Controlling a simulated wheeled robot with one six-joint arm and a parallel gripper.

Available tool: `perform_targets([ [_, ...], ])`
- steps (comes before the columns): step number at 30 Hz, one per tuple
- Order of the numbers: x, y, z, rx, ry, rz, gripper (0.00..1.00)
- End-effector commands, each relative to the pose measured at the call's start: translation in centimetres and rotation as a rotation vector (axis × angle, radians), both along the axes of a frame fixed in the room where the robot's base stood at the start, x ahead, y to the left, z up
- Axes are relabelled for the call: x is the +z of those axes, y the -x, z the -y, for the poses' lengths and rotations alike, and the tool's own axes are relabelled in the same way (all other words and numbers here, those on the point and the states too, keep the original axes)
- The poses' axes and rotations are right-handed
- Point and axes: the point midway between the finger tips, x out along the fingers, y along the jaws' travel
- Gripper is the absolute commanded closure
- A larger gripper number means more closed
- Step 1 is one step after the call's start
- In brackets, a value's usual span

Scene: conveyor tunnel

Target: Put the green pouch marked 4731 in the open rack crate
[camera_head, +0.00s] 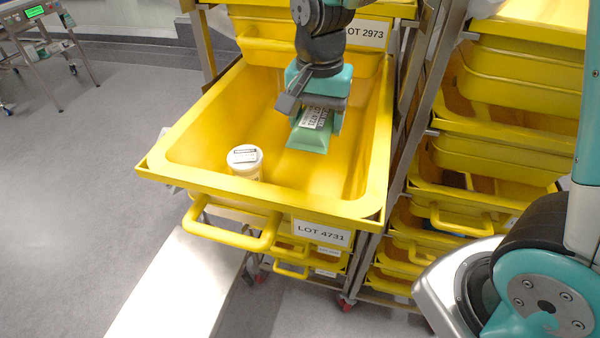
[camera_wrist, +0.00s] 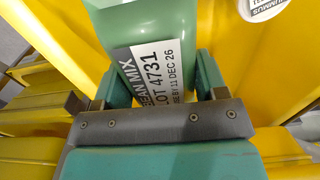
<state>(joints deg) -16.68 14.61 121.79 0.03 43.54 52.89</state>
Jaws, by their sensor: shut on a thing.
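The green pouch (camera_head: 308,137) has a white label, which reads LOT 4731 in the wrist view (camera_wrist: 150,75). My gripper (camera_head: 318,106) is shut on the pouch, with a finger on each side of it in the wrist view (camera_wrist: 155,90). The pouch hangs tilted over the inside of the open yellow rack crate (camera_head: 172,150), toward its right side. I cannot tell whether it touches the crate floor. The crate is pulled out and carries a LOT 4731 label on its front.
A white tub (camera_head: 245,162) stands inside the crate at the front left; its lid shows in the wrist view (camera_wrist: 262,8). A crate marked LOT 2973 (camera_head: 365,32) sits above and behind. More yellow crates (camera_head: 500,120) fill the rack at right. Grey floor (camera_head: 90,170) is clear at left.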

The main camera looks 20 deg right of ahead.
Motion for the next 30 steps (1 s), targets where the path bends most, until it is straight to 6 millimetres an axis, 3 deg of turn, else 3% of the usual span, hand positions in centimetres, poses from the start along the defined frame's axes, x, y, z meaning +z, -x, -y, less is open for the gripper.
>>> perform_targets([
  [6, -6.2, 0.2, 0.0, 0.0, 0.004, -0.012, 0.77],
  [12, -11.0, 0.1, -0.1, 0.003, 0.002, -0.006, 0.77],
  [25, -15.8, 0.0, -0.2, 0.004, 0.001, -0.003, 0.77],
  [30, -16.6, 0.0, -0.2, 0.004, 0.0, 0.0, 0.77],
])
